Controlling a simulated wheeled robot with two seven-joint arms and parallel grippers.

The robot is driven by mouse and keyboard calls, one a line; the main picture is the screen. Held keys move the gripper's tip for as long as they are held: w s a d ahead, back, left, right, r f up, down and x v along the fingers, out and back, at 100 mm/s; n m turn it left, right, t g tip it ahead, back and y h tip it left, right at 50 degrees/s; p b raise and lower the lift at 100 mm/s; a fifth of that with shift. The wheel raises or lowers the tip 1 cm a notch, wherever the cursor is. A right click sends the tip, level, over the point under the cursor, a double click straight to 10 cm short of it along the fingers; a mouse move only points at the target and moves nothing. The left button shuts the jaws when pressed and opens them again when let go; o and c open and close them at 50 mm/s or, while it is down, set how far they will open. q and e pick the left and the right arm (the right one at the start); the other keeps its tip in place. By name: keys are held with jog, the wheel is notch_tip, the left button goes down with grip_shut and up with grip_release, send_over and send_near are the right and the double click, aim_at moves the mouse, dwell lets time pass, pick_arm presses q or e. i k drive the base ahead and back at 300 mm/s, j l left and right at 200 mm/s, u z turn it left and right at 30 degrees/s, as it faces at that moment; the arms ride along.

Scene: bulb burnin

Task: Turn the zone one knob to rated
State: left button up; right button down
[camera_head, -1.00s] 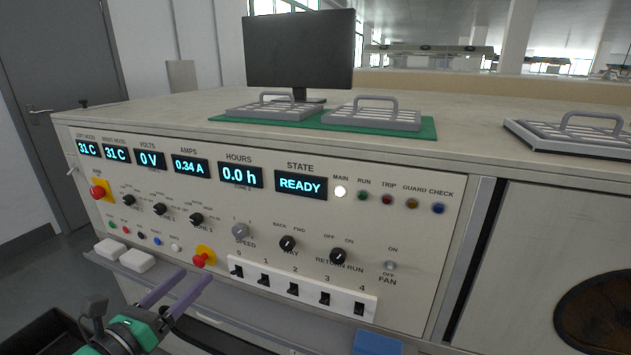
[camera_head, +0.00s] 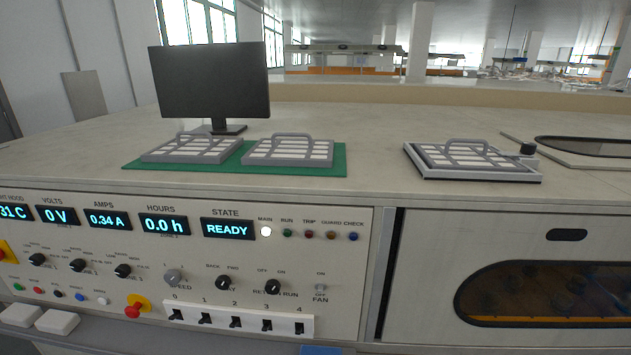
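Three black zone knobs sit in a row at the left of the control panel (camera_head: 345,250) in the head view: a left knob (camera_head: 37,260), a middle knob (camera_head: 77,265) and a right knob (camera_head: 122,271). Their small labels are too blurred to tell surely which is zone one, or where each pointer is set. The state display (camera_head: 227,230) reads READY and the volts display (camera_head: 58,216) reads 0 V. Neither of my grippers is in view.
Below the knobs are several small buttons, a red stop button (camera_head: 133,310) and a row of black switches (camera_head: 236,322). Two trays lie on a green mat (camera_head: 337,160) before a monitor (camera_head: 210,85). Another tray (camera_head: 425,168) lies right. A windowed door (camera_head: 560,290) is right of the panel.

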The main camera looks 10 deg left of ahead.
aim_at(37, 259)
jog(key=u, duration=1.25)
